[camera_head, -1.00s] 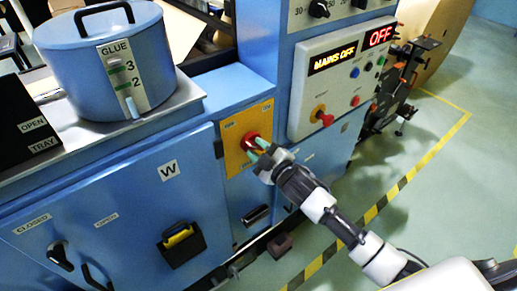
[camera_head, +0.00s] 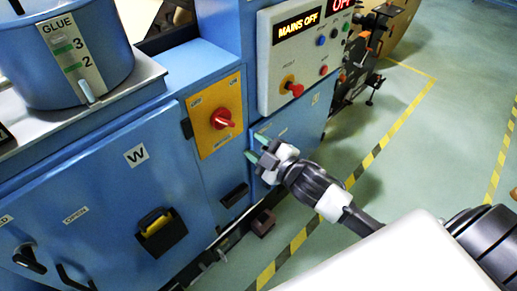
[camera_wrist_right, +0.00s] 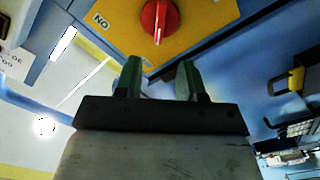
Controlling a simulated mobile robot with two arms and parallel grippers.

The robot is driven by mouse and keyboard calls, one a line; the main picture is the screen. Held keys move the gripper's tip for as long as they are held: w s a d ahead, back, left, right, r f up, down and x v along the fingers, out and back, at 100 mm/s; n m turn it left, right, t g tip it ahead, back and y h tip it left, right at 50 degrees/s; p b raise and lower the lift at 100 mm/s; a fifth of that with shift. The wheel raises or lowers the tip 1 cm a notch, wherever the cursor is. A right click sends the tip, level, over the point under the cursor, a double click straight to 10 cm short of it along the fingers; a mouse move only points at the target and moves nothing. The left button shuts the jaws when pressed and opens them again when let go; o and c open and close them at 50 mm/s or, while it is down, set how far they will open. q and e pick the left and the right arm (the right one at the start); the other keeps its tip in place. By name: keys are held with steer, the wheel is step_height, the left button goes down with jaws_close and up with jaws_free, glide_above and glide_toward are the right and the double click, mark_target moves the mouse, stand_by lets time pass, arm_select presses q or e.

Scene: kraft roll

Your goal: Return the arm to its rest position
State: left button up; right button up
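My right gripper (camera_head: 257,147) is in front of the blue machine, a little right of and below the red rotary switch (camera_head: 222,119) on its yellow plate (camera_head: 217,99). In the right wrist view my right gripper (camera_wrist_right: 158,80) shows its two green-tipped fingers apart with nothing between them. The red switch (camera_wrist_right: 160,20) is beyond the fingertips there, apart from them. My right arm (camera_head: 330,195) reaches in from the lower right. My left gripper is not in view.
The control box (camera_head: 300,50) reads MAINS OFF and carries a red knob. A blue glue pot (camera_head: 30,75) stands on the machine at upper left. Green floor (camera_head: 420,160) with yellow-black tape is open to the right.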

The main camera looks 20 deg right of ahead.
steer(key=shift+s+d, duration=0.1)
steer(key=shift+s, duration=0.15)
stand_by(0.3)
steer(key=s+d+f+m+g+h, duration=0.2)
steer(key=f, duration=0.9)
steer(key=s+d+f+m+g+h, duration=0.2)
steer(key=s+f+g, duration=0.1)
steer(key=f, duration=0.7)
steer(key=s+d+f+m+g+h, duration=0.1)
steer(key=s+d+f+m+g, duration=0.15)
steer(key=f, duration=0.85)
steer(key=s+f+m+g+h, duration=0.15)
steer(key=s+f+g, duration=0.25)
steer(key=s+f, duration=0.95)
steer(key=s+a+f+m+g, duration=0.1)
steer(key=s+a+f+g, duration=0.1)
steer(key=s, duration=0.7)
steer(key=s+a+f+m+g, duration=0.1)
steer(key=s+f, duration=0.4)
steer(key=s, duration=0.5)
steer(key=shift+s+a+m+g, duration=0.15)
steer(key=shift+a+m+g, duration=0.25)
steer(key=shift+g, duration=0.35)
